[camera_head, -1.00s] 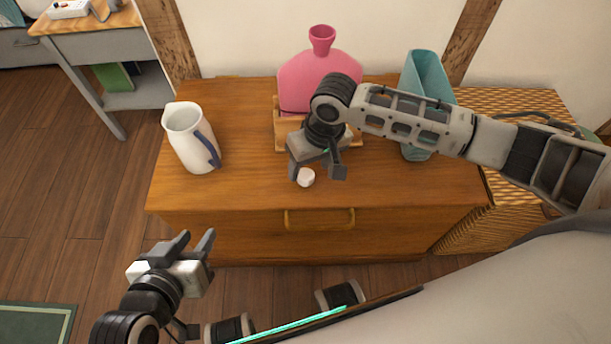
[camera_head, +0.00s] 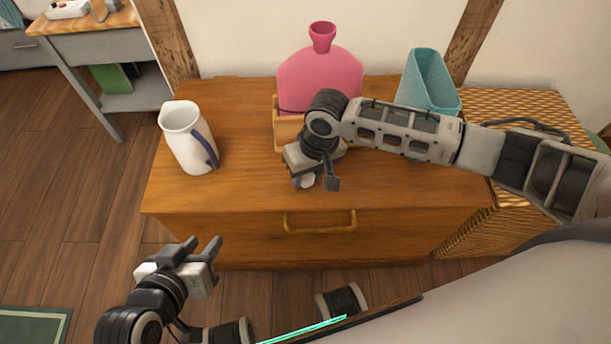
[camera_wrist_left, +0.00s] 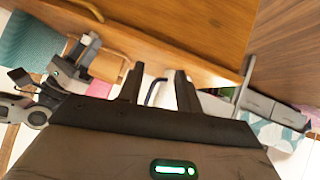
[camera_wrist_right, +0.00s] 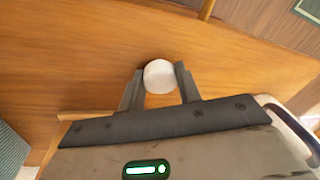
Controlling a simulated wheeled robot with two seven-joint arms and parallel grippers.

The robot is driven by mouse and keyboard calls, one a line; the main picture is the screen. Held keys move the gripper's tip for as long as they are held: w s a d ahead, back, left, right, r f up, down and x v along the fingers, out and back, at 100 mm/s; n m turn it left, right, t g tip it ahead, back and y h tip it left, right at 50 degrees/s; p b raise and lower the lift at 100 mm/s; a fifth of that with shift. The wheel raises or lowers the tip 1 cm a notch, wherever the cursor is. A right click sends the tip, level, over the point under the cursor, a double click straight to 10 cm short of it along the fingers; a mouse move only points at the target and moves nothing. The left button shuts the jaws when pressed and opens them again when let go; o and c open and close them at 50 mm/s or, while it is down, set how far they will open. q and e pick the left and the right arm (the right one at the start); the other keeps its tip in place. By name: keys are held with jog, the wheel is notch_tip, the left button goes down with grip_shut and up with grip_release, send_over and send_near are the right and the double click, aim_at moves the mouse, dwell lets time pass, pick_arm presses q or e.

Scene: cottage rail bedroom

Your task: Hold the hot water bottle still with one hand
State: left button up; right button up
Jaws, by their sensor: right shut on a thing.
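The pink hot water bottle (camera_head: 318,80) stands upright in a wooden holder (camera_head: 287,132) at the back of the dresser top, its open-looking neck upward. My right gripper (camera_head: 316,184) is in front of it, low over the dresser, not touching the bottle. It is shut on a small white round object (camera_wrist_right: 160,76), which sits between the fingertips in the right wrist view and is partly hidden in the head view (camera_head: 307,181). My left gripper (camera_head: 202,249) is open and empty in front of the dresser, below its top; its parted fingers show in the left wrist view (camera_wrist_left: 158,88).
A white jug (camera_head: 186,135) with a blue handle stands on the left of the dresser (camera_head: 240,190). A teal container (camera_head: 428,85) stands at the back right, behind my right arm. A wicker chest (camera_head: 530,105) is beside the dresser. The dresser top between jug and holder is clear.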

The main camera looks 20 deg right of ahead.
jog(key=shift+r, duration=0.1)
